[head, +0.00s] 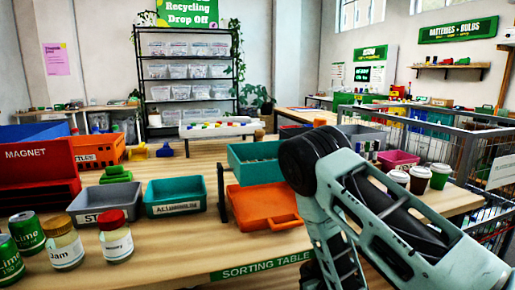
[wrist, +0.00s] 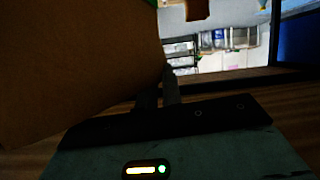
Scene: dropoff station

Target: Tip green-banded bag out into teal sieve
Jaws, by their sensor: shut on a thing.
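In the wrist view, my gripper (wrist: 158,88) is shut at the edge of a large plain brown thing, which looks like the bag (wrist: 75,65). It fills the upper left, dark and tilted. A bit of green shows at its top edge, perhaps the band. In the head view, my arm covers the right middle, and neither gripper fingers nor bag can be made out. A raised teal tray, which looks like the sieve (head: 240,167), stands on a dark frame just left of my arm.
An orange case (head: 262,207) lies below the teal tray. A teal bin (head: 173,197), grey bin (head: 105,203) and jars (head: 115,237) stand to the left on the sorting table (head: 165,258). Several cups (head: 418,180) and a wire cage (head: 470,150) are at the right.

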